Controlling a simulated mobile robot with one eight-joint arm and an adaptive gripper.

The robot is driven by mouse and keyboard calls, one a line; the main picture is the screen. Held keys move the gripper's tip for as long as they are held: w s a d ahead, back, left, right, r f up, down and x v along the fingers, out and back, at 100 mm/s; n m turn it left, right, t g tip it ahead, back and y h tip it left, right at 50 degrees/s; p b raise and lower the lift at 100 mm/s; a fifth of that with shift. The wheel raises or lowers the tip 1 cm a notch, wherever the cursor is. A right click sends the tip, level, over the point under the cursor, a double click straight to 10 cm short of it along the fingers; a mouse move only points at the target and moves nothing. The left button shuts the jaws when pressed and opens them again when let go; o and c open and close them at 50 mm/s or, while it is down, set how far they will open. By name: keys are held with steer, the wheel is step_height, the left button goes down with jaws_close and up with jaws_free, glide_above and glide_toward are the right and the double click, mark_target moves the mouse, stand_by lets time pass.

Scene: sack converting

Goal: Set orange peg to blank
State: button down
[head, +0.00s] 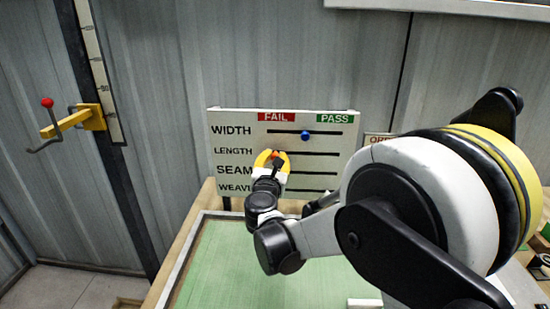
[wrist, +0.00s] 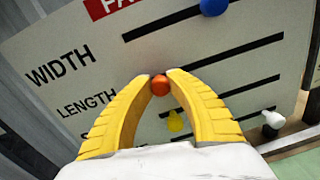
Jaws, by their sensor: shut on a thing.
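A white board (head: 232,119) has rows lettered WIDTH, LENGTH, SEAM and WEAVE, with a red FAIL label (head: 276,117) and a green PASS label (head: 335,118) on top. The orange peg (wrist: 160,85) is in the LENGTH row, at the left part of its black slot (head: 315,153), below FAIL. My gripper (head: 275,155), with yellow fingers, is shut on the orange peg; the wrist view shows its fingertips pressed to both sides of it. Between FAIL and PASS the board has no label.
The blue peg (head: 305,135) sits mid-slot in the WIDTH row. A yellow peg (wrist: 176,121) and a white peg (wrist: 272,119) are in lower rows close to my fingers. A green-topped table (head: 240,262) lies below; a yellow bracket (head: 90,117) is on the left.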

steer(key=d, duration=0.8)
steer(key=shift+s+d, duration=0.15)
steer(key=shift+d, duration=0.15)
steer(key=c, duration=1.2)
jaws_free()
steer(key=shift+c, duration=0.2)
steer(key=shift+s, duration=0.1)
glide_toward(304, 153)
steer(key=s, duration=0.5)
steer(key=shift+a, duration=0.15)
